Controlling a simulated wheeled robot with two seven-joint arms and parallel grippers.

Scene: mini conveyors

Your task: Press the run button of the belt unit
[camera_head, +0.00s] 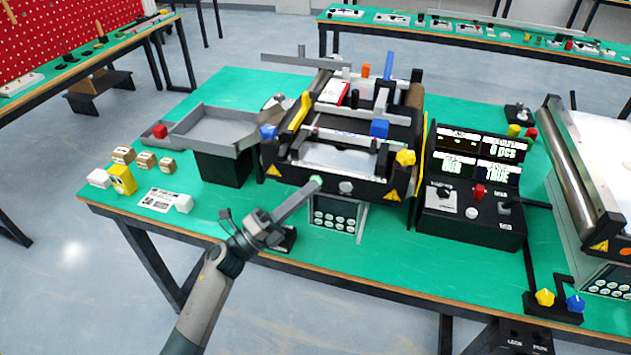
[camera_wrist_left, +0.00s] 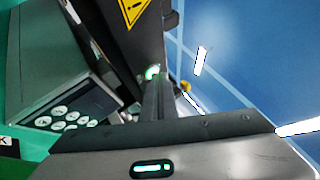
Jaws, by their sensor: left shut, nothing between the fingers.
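The belt unit (camera_head: 345,158) stands in the middle of the green table, with black side walls and yellow warning triangles. A small green-lit button (camera_head: 317,180) sits on its front face, left of a grey knob (camera_head: 346,187). My left gripper (camera_head: 311,185) is shut and empty, and its long fingers reach up from the lower left with the tips at the green button. In the left wrist view the green-lit button (camera_wrist_left: 152,72) shows just beyond the fingertips (camera_wrist_left: 153,84). I cannot tell whether they touch. My right gripper is not in view.
A keypad panel (camera_head: 335,214) hangs below the belt unit's front. A black control box (camera_head: 470,205) with lit screens stands to the right. A grey tray (camera_head: 207,128) and several small blocks lie on the left. A second conveyor (camera_head: 600,150) stands at the right edge.

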